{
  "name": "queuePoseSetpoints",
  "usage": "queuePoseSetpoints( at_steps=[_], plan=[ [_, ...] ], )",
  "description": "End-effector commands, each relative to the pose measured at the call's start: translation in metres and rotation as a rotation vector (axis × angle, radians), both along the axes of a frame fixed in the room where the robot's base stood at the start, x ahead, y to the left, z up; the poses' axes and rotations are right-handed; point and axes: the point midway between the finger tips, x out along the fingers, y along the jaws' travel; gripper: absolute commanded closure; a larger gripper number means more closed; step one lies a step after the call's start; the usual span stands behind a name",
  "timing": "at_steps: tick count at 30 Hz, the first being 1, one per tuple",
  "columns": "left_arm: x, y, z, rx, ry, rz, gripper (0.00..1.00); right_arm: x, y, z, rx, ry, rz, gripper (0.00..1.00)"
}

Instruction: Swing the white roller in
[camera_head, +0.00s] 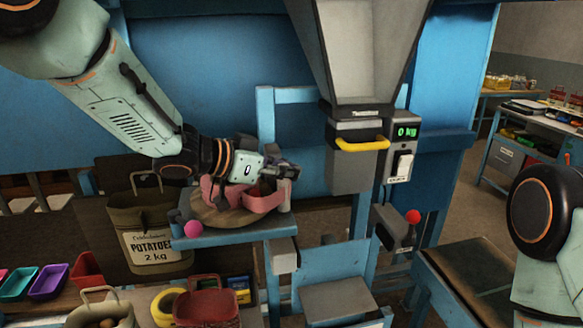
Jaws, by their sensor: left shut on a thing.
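The white roller (285,197) is a small pale upright cylinder at the right end of a blue shelf (225,237). My left gripper (286,172) reaches in from the left and is shut at the top of the roller; its fingers hide that top. A pink band (262,201) curves around a round wooden disc (226,212) on the shelf, just left of the roller and below my gripper. My right gripper is out of view; only part of my right arm shows at the right edge.
A hopper (365,45) with a yellow-handled box (352,160) and a "0 kg" display (406,131) stands right of the roller. A pink knob (193,228) is at the shelf's left. A potato sack (150,235) hangs at left. Coloured trays (48,281) lie lower left.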

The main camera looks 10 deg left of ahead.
Motion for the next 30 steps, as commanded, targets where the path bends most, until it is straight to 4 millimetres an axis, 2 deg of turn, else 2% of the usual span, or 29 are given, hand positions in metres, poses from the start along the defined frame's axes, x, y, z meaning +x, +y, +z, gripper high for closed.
queuePoseSetpoints(
  at_steps=[1, 28, 29, 30],
  plan=[
    [0.0006, 0.0007, 0.0057, -0.007, -0.01, -0.007, 1.0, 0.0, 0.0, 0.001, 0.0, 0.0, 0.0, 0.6],
    [-0.0018, 0.005, 0.0033, -0.003, -0.005, -0.039, 1.0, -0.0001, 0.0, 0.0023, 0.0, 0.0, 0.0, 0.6],
    [-0.0018, 0.005, 0.0032, -0.003, -0.005, -0.039, 0.81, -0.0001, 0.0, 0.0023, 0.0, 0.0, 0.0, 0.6],
    [-0.0018, 0.0049, 0.0031, -0.003, -0.005, -0.039, 0.78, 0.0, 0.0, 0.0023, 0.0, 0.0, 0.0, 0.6]
  ],
)
